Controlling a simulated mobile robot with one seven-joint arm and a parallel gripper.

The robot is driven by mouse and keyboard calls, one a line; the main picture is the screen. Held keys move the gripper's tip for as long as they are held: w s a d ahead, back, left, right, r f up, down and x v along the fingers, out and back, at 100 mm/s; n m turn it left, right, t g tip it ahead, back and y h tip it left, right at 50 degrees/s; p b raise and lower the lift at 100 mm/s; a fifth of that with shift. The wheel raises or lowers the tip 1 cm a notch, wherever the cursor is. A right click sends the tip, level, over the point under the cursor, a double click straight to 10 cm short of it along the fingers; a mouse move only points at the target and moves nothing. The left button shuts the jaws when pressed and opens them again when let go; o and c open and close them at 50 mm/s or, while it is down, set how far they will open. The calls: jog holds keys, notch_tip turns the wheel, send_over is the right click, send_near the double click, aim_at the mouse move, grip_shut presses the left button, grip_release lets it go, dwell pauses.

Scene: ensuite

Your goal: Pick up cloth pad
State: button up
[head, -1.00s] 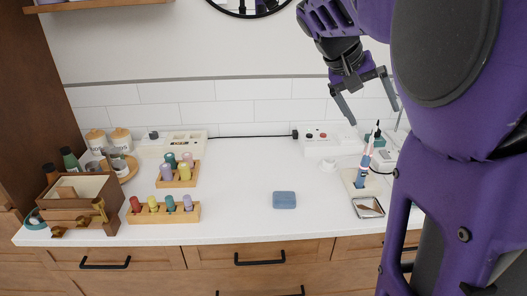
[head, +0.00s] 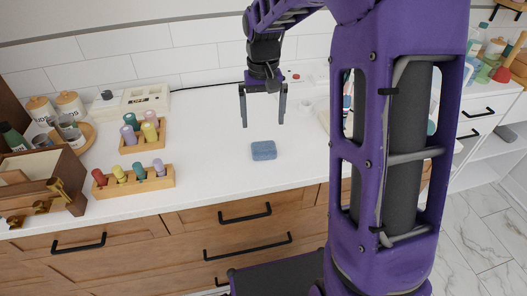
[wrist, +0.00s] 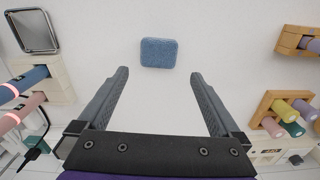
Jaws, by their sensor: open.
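The cloth pad (head: 263,150) is a small blue-grey rounded block lying flat on the white counter. In the wrist view the cloth pad (wrist: 159,53) shows at the top middle, ahead of and between the lines of my fingers. My gripper (head: 263,124) is open and empty, pointing down above the counter, behind and above the pad. In the wrist view my gripper (wrist: 160,75) has its two fingers spread wide, apart from the pad. Nothing hides the pad in either view.
Two wooden peg racks (head: 147,182) (head: 126,148) with coloured pegs stand to the left. A wooden box (head: 48,205) is at far left. In the wrist view a metal-rimmed tray (wrist: 33,32) lies left of the pad. The counter around the pad is clear.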

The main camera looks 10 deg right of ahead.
aim_at(264, 146)
notch_tip(264, 146, down, 11)
jog(key=shift+d+r+b, duration=0.1)
jog(key=shift+b, duration=0.65)
jog(key=shift+c, duration=0.3)
jog(key=c, duration=0.9)
jog(key=shift+c, duration=0.6)
jog(key=shift+r, duration=0.15)
notch_tip(264, 146, up, 10)
jog(key=shift+f+p, duration=0.1)
jog(key=shift+p, duration=0.7)
